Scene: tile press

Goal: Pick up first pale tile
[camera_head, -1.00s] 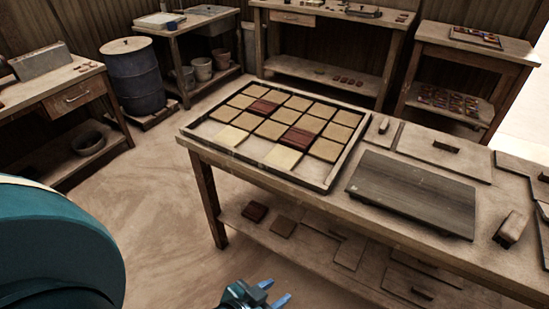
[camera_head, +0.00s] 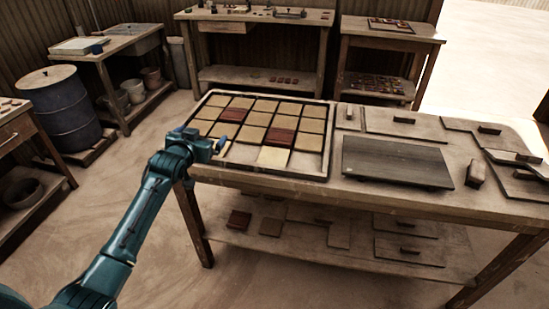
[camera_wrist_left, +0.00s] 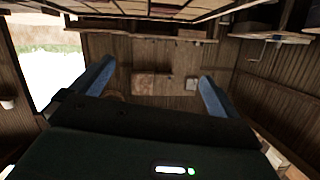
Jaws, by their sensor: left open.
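A shallow wooden tray (camera_head: 328,150) on the workbench holds rows of tan tiles and two dark red tiles (camera_head: 283,135). One pale tile (camera_head: 273,156) lies in its front row. My left gripper (camera_head: 221,144) is over the tray's front left corner, where it hides part of the front row; whether a second pale tile lies behind it I cannot tell. The gripper is open and empty. In the left wrist view its two blue fingers (camera_wrist_left: 157,82) are spread apart, with the tray's edge at the top of the picture. My right gripper is not in view.
A dark flat slab (camera_head: 397,162) lies on the bench right of the tray, with wooden boards and small blocks (camera_head: 475,174) beyond it. A lower shelf (camera_head: 270,262) holds more tiles and boards. A blue barrel (camera_head: 62,110) stands at the left. The floor left of the bench is clear.

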